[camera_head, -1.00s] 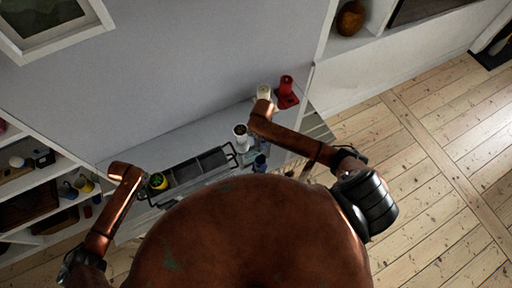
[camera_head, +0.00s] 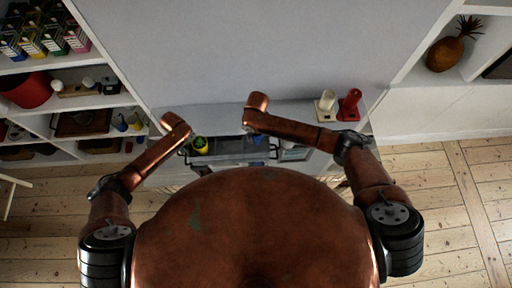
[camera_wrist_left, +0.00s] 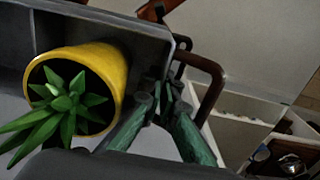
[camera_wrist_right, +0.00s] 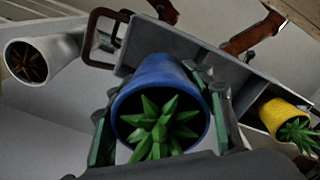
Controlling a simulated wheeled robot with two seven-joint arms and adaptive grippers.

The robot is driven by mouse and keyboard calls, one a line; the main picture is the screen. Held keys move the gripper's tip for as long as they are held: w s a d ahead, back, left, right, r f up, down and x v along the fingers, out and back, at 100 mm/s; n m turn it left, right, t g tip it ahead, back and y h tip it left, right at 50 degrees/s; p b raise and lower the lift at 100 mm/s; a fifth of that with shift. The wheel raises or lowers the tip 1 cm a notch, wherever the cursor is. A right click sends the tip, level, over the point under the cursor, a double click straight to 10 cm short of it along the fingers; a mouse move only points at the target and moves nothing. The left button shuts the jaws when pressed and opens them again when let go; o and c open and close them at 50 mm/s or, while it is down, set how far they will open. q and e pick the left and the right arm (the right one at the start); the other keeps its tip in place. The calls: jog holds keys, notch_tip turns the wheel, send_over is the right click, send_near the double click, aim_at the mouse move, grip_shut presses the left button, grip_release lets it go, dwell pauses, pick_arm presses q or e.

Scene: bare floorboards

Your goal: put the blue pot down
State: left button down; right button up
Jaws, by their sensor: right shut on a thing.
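The blue pot (camera_wrist_right: 165,95) with a spiky green plant is between the fingers of my right gripper (camera_wrist_right: 160,115), which is shut on it. It is at the grey tray (camera_wrist_right: 190,55), near the brown handle end; I cannot tell whether its base touches the tray. In the head view the pot is mostly hidden by my arm. The yellow pot (camera_wrist_left: 105,75) with a plant sits in the tray's other end. My left gripper (camera_wrist_left: 160,100) has its fingertips close together beside the tray's end wall and handle (camera_wrist_left: 215,80), seemingly with nothing between them.
A white pot (camera_wrist_right: 45,60) stands outside the tray, beyond its handle. A cream object (camera_head: 326,105) and a red object (camera_head: 349,105) stand at the shelf's right. Shelves with boxes (camera_head: 42,35) and cups are at the left. Bare floorboards (camera_head: 440,210) lie at the right.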

pick_arm(q)
jog(key=shift+f, duration=0.1)
pick_arm(e)
notch_tip(320, 180, down, 10)
jog(key=shift+a+r, duration=0.1)
jog(key=shift+a, duration=0.05)
jog(key=shift+f, duration=0.2)
jog(key=o, duration=1.6)
jog(key=shift+r, duration=0.15)
notch_tip(320, 180, up, 12)
jog(key=shift+r, duration=0.1)
pick_arm(q)
jog(key=c, duration=2.1)
grip_release()
